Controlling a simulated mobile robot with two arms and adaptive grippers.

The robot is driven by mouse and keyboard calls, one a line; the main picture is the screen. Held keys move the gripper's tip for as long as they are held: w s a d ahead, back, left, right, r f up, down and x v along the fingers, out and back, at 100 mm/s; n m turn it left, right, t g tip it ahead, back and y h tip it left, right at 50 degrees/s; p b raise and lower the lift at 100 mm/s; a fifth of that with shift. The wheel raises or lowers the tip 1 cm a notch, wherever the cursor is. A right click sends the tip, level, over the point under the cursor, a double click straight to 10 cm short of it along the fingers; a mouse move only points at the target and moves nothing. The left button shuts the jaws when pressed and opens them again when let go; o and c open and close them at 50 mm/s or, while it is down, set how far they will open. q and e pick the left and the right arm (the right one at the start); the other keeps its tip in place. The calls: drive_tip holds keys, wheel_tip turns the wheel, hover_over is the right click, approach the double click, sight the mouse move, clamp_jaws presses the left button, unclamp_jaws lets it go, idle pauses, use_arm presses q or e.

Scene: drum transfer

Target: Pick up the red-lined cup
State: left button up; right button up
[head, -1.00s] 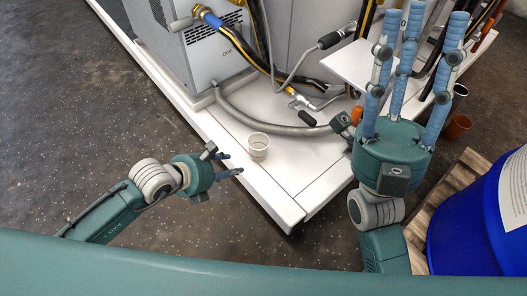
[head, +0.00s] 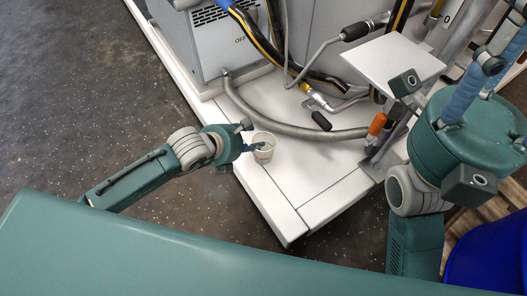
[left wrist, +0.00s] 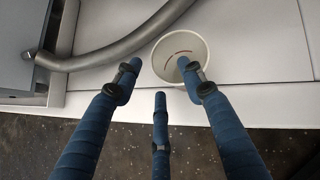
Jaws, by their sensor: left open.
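The cup (head: 264,153) is small and off-white and stands upright on the white platform near its front edge. In the left wrist view the cup (left wrist: 172,46) shows a thin reddish line inside. My left gripper (head: 250,148) is open at the cup's left side. In the left wrist view its blue fingers (left wrist: 160,80) are spread, and the right finger's tip overlaps the cup's rim; I cannot tell whether it touches. My right gripper (head: 480,85) is raised at the right, its fingers partly cut off by the frame, so its state is unclear.
A grey curved pipe (head: 290,128) runs behind the cup, with hoses and a metal nozzle (head: 318,100) beyond. A grey machine box (head: 205,45) stands at the back left. A blue drum (head: 490,255) is at the lower right. The platform right of the cup is clear.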

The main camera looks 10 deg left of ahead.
sight(254, 140)
use_arm(q)
drive_tip(key=b+x, duration=0.2)
drive_tip(key=x, duration=0.2)
drive_tip(key=shift+f, duration=0.2)
drive_tip(key=shift+s+a, duration=0.1)
drive_tip(key=shift+c, duration=0.5)
clamp_jaws()
